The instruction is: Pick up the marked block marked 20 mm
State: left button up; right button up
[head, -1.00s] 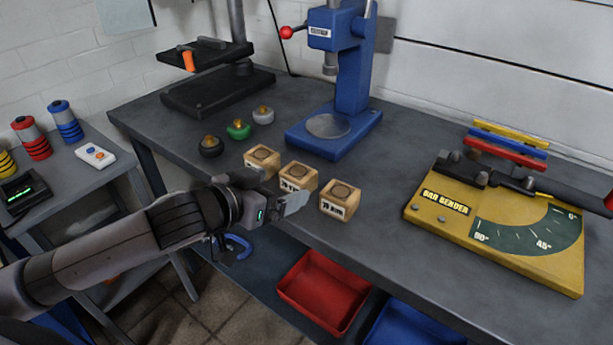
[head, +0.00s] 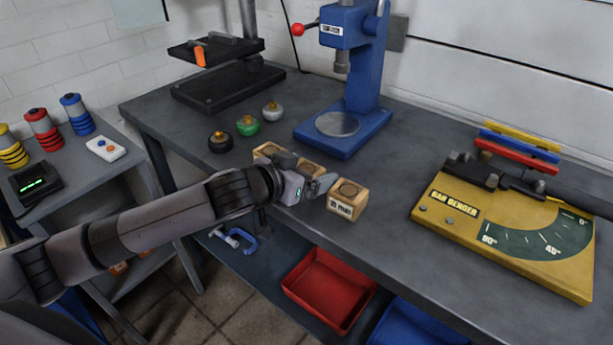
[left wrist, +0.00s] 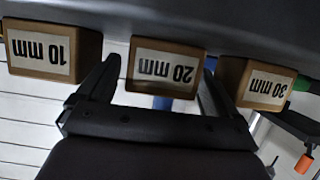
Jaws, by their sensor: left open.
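The wooden block marked 20 mm (left wrist: 165,68) is the middle of three in the left wrist view, where labels appear upside down. It lies between my open left fingers (left wrist: 158,75) in that picture; I see no contact. The block marked 10 mm (left wrist: 52,50) is on its left and the block marked 30 mm (left wrist: 255,84) on its right. In the head view, my left gripper (head: 306,178) is at the bench's front edge and mostly hides the middle block (head: 309,167). The 10 mm block (head: 346,201) stands just right of the gripper. My right gripper is not in view.
The left block (head: 268,150) is partly covered by my gripper. Several small knobbed weights (head: 247,125) stand behind. A blue press (head: 345,130) is further back and a yellow bar bender (head: 500,230) is at right. A red bin (head: 328,290) sits below the bench edge.

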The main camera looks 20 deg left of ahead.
pick_arm(q)
jog(key=c, duration=1.1)
jog(key=shift+o, duration=0.2)
jog(key=shift+r, duration=0.15)
